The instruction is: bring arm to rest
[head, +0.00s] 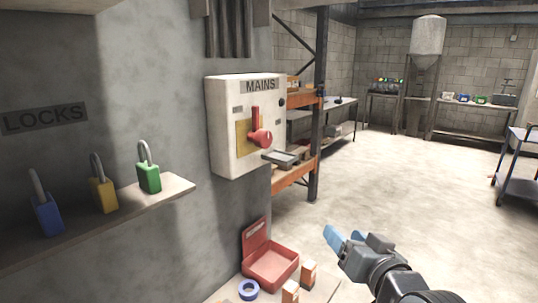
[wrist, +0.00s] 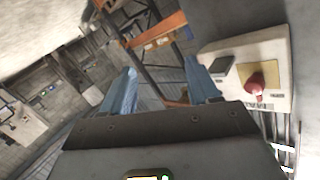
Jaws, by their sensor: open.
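My gripper (head: 346,240) is at the lower right of the head view, with its blue fingers pointing left. In the wrist view its two blue fingers (wrist: 162,92) stand apart with nothing between them. It is in the air, to the right of the open red box and apart from the wall. Part of my arm shows behind it at the bottom edge.
A white MAINS box (head: 226,125) with a red handle (head: 259,137) is on the wall. Blue (head: 47,215), yellow (head: 103,195) and green (head: 149,178) padlocks stand on the LOCKS shelf. A red box (head: 271,264) and blue tape (head: 248,290) lie below. Open floor spreads right.

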